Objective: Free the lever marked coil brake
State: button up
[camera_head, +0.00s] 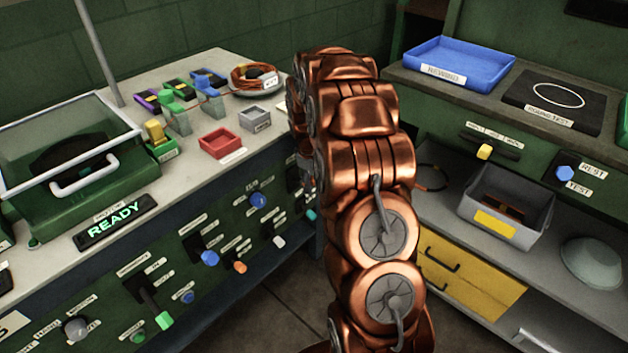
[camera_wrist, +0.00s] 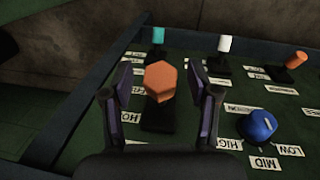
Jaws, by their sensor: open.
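In the wrist view an orange hexagonal lever head (camera_wrist: 160,80) stands on a dark base on the green panel. My gripper (camera_wrist: 159,84) is open, with one purple-padded finger on each side of it; a gap shows on the left, and I cannot tell whether the right finger touches. A label by its base is partly hidden and upside down, so I cannot confirm the coil brake mark. In the head view my copper arm hides this lever and my gripper.
Near it are a blue knob (camera_wrist: 257,126), a teal lever (camera_wrist: 158,36), a white lever (camera_wrist: 225,44) and a smaller orange lever (camera_wrist: 296,60). In the head view, a red tray (camera_head: 222,142) and coloured parts stand on the bench above; a grey bin (camera_head: 507,205) is at the right.

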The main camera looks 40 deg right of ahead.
jog(key=shift+c, duration=0.4)
grip_shut()
